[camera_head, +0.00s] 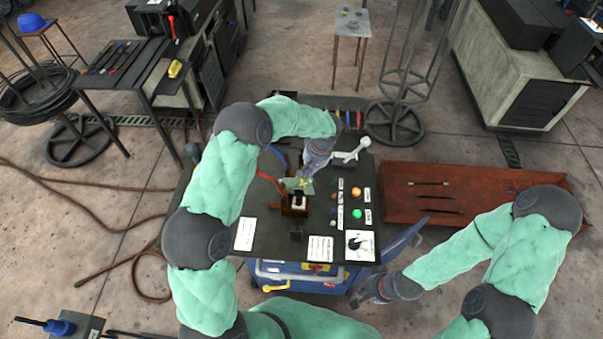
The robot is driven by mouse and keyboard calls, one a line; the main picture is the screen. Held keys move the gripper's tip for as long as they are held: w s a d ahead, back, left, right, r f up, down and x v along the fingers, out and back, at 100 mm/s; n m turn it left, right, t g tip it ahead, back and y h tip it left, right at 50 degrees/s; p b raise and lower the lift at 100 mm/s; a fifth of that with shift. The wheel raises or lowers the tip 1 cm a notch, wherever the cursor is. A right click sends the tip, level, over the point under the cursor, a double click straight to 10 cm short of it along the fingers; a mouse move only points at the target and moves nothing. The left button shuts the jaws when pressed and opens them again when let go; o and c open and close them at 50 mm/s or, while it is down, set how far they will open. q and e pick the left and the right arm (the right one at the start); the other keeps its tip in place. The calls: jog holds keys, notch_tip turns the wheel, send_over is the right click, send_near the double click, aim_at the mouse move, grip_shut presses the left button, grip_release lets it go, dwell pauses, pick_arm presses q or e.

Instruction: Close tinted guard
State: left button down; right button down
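A small greenish, see-through panel that looks like the tinted guard (294,186) is over the middle of the dark machine top (265,225). It stands by a brown and white fixture (298,203). My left gripper (305,178) reaches down from above, right at the panel's upper right side. Its fingers are small and partly hidden by its own wrist, so I cannot tell if they touch or grip the panel. My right gripper (362,295) hangs low, in front of the machine's right corner, away from the guard. Its finger opening is unclear.
A grey lever (352,152) with a pale knob rises at the machine's back right. Orange and green buttons (356,214) and white labels lie on the right side. A blue cart (300,277) stands in front.

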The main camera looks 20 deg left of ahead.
aim_at(313, 181)
pick_arm(q)
jog(key=f+b, duration=0.1)
jog(key=d+f+y+b, duration=0.1)
jog(key=d+f+b, duration=0.1)
jog(key=shift+w+y, duration=0.3)
jog(key=shift+w+d+f+b, duration=0.1)
jog(key=shift+d+f+b, duration=0.2)
jog(key=shift+f+b, duration=0.3)
jog(key=shift+d+f+b, duration=0.3)
jog(key=shift+f+b, duration=0.2)
jog(key=shift+b, duration=0.15)
notch_tip(313, 181, up, 5)
jog(key=shift+f+p, duration=0.15)
jog(key=shift+p, duration=0.85)
jog(key=w+d+r, duration=0.2)
jog(key=d, duration=0.7)
jog(key=shift+w+d, duration=0.15)
jog(key=shift+d, duration=0.1)
